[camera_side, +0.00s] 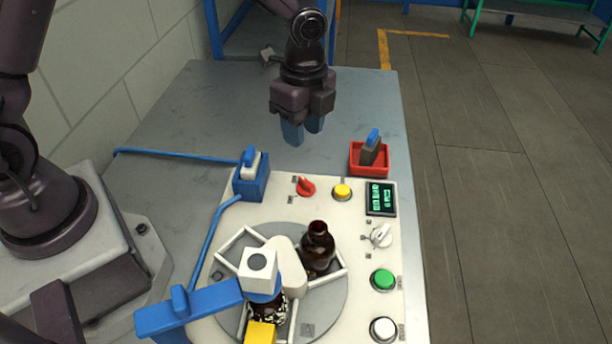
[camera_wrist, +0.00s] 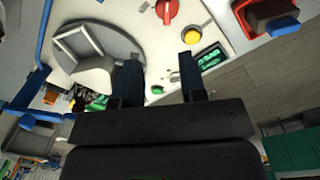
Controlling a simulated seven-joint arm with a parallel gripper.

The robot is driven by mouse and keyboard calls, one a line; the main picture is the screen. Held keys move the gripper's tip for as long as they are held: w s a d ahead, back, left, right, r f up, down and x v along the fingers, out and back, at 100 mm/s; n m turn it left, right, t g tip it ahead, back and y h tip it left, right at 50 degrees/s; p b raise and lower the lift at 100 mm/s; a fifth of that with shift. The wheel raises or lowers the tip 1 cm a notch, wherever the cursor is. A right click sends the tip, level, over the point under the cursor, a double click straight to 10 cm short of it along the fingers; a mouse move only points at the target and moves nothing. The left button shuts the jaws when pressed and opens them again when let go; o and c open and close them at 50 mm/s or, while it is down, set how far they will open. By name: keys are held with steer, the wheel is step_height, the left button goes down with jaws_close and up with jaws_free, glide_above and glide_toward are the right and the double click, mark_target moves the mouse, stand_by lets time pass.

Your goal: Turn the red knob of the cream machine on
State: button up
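The cream machine (camera_side: 335,208) lies on the grey table, its panel facing up. Its red knob (camera_side: 305,187) sits near the far edge, left of a yellow button (camera_side: 342,192). The red knob also shows at the top of the wrist view (camera_wrist: 167,11), its pointer slanted. My gripper (camera_side: 303,133) hangs above the table, beyond the far edge of the machine and apart from the knob. Its blue fingers are spread with a gap between them in the wrist view (camera_wrist: 160,82), and nothing shows between them.
A turntable (camera_side: 335,293) on the machine holds amber bottles (camera_side: 318,246). A blue-and-white device (camera_side: 251,175) stands left of the knob, and a red tray (camera_side: 369,160) holds a dark block to the right. A display, white knob, green and white buttons line the right side.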

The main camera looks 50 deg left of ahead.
mark_target(306, 181)
steer(key=f, duration=0.4)
steer(key=f+m, duration=0.1)
steer(key=f, duration=0.3)
steer(key=f+m, duration=0.1)
steer(key=f, duration=0.3)
steer(key=shift+w+f, duration=0.25)
steer(key=shift+w, duration=0.1)
jaws_close()
